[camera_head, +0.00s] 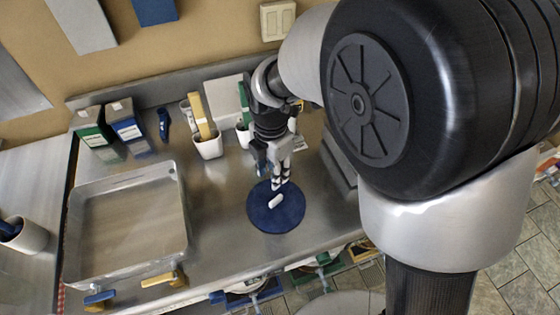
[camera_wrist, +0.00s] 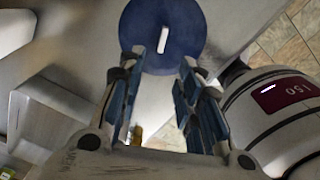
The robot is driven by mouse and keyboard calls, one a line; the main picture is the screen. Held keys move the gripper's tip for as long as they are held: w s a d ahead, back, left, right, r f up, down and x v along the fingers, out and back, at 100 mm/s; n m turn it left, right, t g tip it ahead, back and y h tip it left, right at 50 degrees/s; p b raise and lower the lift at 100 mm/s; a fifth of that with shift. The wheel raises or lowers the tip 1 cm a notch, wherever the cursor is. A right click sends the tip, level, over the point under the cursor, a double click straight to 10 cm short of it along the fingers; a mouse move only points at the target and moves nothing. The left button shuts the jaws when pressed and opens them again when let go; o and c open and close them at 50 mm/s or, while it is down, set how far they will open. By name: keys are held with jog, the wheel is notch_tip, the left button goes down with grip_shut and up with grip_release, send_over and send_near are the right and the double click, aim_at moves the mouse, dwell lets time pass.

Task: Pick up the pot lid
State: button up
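The pot lid (camera_head: 262,218) is a flat, round, dark blue disc with a white bar handle (camera_head: 275,202). It appears to lie flat on the steel counter. In the wrist view the lid (camera_wrist: 140,27) is at the top, with its handle (camera_wrist: 163,40) upright in the picture. My gripper (camera_head: 280,183) is just above the lid's far part, near the handle. In the wrist view my gripper (camera_wrist: 159,64) has its blue-padded fingers spread apart with nothing between them. The handle shows beyond the fingertips; I cannot tell the exact height gap.
A large steel basin (camera_head: 178,238) takes up the counter's left part. A green-and-white box (camera_head: 92,130), a blue-and-white box (camera_head: 122,122) and a white holder (camera_head: 208,146) stand along the back. Bare counter (camera_head: 222,195) lies left of the lid.

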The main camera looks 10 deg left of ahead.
jog(key=b, duration=0.2)
send_over(276, 199)
jog(key=f, duration=0.9)
jog(key=shift+a, duration=0.3)
jog(key=f, duration=0.1)
jog(key=f+b, duration=0.1)
jog(key=f, duration=0.1)
jog(key=f+b, duration=0.1)
jog(key=shift+d+f, duration=0.2)
jog(key=shift+d, duration=0.1)
jog(key=shift+f, duration=0.3)
jog(key=shift+c, duration=0.4)
grip_shut()
